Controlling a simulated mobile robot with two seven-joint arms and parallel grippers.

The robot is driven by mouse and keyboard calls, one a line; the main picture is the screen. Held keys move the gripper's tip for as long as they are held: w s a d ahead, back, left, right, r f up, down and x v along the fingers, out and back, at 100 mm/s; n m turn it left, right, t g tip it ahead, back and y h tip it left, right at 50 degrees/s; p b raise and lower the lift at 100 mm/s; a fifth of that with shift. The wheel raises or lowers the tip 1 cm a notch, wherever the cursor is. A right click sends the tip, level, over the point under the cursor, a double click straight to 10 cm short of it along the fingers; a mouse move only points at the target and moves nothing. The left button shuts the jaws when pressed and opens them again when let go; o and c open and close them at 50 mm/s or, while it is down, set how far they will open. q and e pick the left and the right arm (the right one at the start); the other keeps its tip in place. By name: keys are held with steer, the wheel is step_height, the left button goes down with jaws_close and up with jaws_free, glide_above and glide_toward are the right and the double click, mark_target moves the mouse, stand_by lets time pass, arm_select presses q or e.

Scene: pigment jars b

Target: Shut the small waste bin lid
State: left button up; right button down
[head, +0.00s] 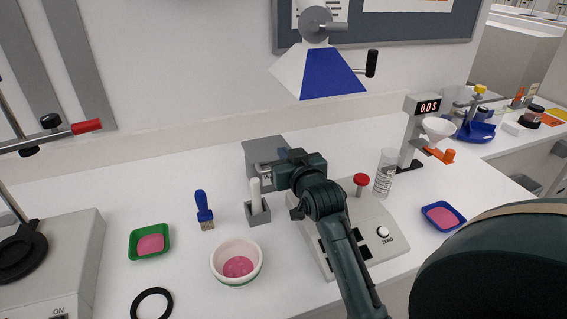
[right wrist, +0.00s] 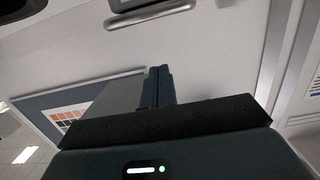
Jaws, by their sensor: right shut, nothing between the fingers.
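A small grey box (head: 262,152), which looks like the waste bin, stands near the back of the white bench, left of centre in the head view. Its right front part is hidden behind my right gripper, and I cannot tell clearly how its lid stands. My right gripper (head: 286,175) is in front of the box at its right side; whether it touches is unclear. In the right wrist view the right gripper's fingers (right wrist: 157,86) are together and empty. A plain grey surface (right wrist: 118,96) shows left of them. My left gripper is not in view.
A holder (head: 258,217) with a white-handled tool and a blue brush (head: 204,211) stand close in front of the box. A white bowl (head: 237,262) is nearer. A balance (head: 375,225) lies under my right arm, with a clear bottle (head: 384,173) behind it.

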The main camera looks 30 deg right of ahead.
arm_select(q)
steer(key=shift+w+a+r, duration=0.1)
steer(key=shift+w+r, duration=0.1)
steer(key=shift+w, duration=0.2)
arm_select(e)
steer(key=f, duration=0.2)
steer(key=w+f, duration=0.1)
steer(key=f, duration=0.1)
steer(key=shift+w+d, duration=0.15)
steer(key=shift+f, duration=0.1)
